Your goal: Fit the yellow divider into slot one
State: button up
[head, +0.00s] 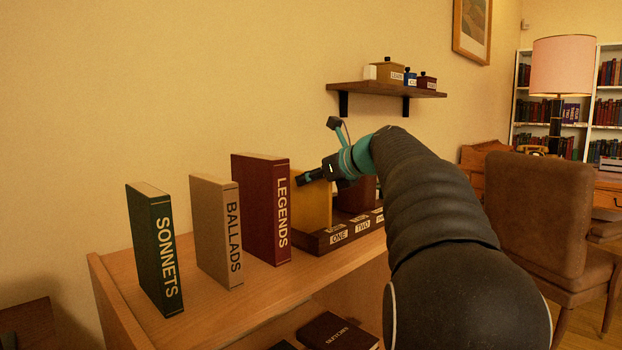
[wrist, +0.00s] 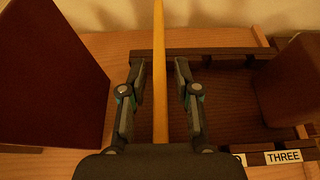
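The yellow divider (head: 314,205) stands upright at the left end of the dark wooden slot rack (head: 318,243), near the label ONE (head: 339,237). In the wrist view the divider (wrist: 160,75) is a thin upright strip running between my fingers. My gripper (head: 308,178) is at the divider's upper part. In the wrist view my gripper (wrist: 160,75) has a finger on each side, with a visible gap to the divider on both sides. The divider's lower edge is hidden, so I cannot tell whether it is seated in slot one.
The LEGENDS book (head: 262,208) stands close left of the divider, then BALLADS (head: 216,230) and SONNETS (head: 155,248). A dark red block (wrist: 290,80) stands at the rack's right. A wall shelf (head: 385,88) with small boxes hangs above.

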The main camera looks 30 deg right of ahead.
jog(key=shift+r, duration=0.2)
jog(key=v, duration=1.2)
jog(key=shift+p, duration=0.35)
